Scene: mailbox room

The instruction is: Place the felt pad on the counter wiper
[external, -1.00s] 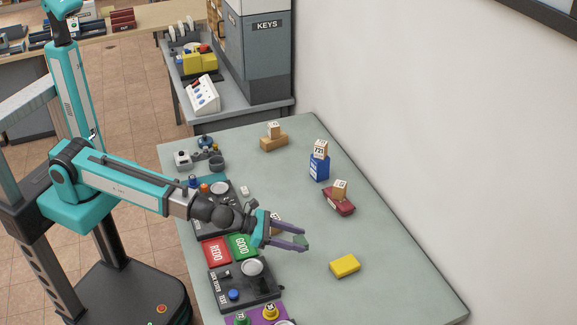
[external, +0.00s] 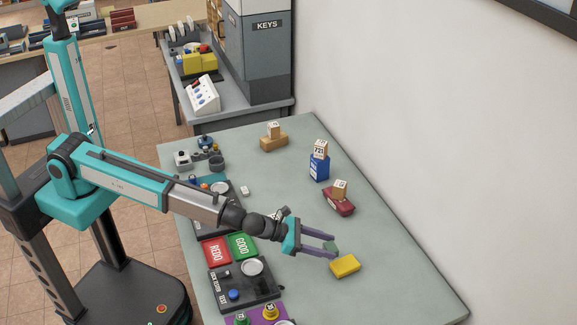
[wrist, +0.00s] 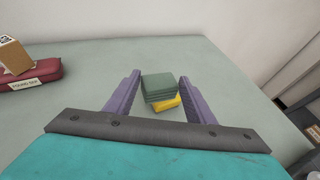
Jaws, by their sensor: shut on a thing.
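My gripper (external: 333,246) is shut on a small green felt pad (wrist: 158,87), which sits between the purple fingertips. In the external view the felt pad (external: 331,246) shows at the tips of the fingers, partly hidden by them. The yellow counter wiper (external: 345,267) lies on the table just in front of and to the right of the fingertips. In the wrist view the wiper (wrist: 168,103) shows just below the pad, partly covered by it. The pad seems to be above the table, and I cannot tell whether it touches the wiper.
The grey-green table (external: 400,255) is clear around the wiper. A dark red pouch (external: 338,204) with a wooden cube, a blue box (external: 319,170) with a cube and a wooden block (external: 273,142) with a cube stand farther back. REDO (external: 216,251) and GOOD (external: 242,246) pads lie left.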

